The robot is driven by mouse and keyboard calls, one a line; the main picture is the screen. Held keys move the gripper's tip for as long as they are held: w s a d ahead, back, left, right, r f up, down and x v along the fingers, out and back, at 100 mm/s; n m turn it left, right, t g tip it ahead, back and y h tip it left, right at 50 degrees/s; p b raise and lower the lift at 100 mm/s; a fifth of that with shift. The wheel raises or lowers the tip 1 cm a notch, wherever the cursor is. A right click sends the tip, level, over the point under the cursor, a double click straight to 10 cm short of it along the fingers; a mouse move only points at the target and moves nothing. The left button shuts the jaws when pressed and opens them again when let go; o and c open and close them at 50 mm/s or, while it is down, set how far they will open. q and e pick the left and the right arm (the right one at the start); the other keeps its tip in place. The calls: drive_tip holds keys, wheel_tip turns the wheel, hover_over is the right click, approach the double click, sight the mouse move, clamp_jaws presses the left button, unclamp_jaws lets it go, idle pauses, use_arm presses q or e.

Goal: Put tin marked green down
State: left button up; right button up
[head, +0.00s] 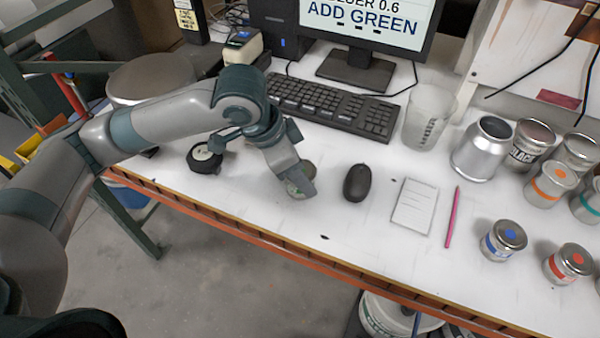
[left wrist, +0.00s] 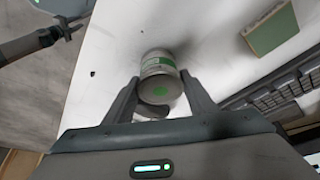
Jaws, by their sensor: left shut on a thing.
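The tin marked green (left wrist: 158,68) is a small metal tin with a white and green label and a green dot on its lid. It sits between the two fingers of my left gripper (left wrist: 160,98) in the left wrist view, lid facing the camera. In the head view my left gripper (head: 299,182) points down, low over the white tabletop, left of the black mouse. It hides most of the tin there. I cannot tell whether the tin's base touches the table.
A black mouse (head: 357,183), notepad (head: 413,205) and pink pen (head: 453,217) lie to the right. A keyboard (head: 335,106) is behind. Other tins, including a blue-marked one (head: 503,240), stand at the right. The front tabletop is clear. The monitor (head: 366,30) reads "ADD GREEN".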

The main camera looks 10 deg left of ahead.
use_arm(q)
drive_tip(key=o, duration=1.2)
drive_tip(key=shift+f, duration=0.1)
drive_tip(key=shift+c, duration=0.2)
use_arm(e)
drive_tip(key=shift+s, duration=0.15)
use_arm(q)
drive_tip(key=v, duration=1.2)
drive_tip(key=shift+b, duration=0.3)
use_arm(e)
drive_tip(key=shift+w+a+r, duration=0.15)
drive_tip(key=shift+w+a, duration=0.3)
drive_tip(key=shift+w, duration=0.4)
drive_tip(key=shift+w, duration=0.3)
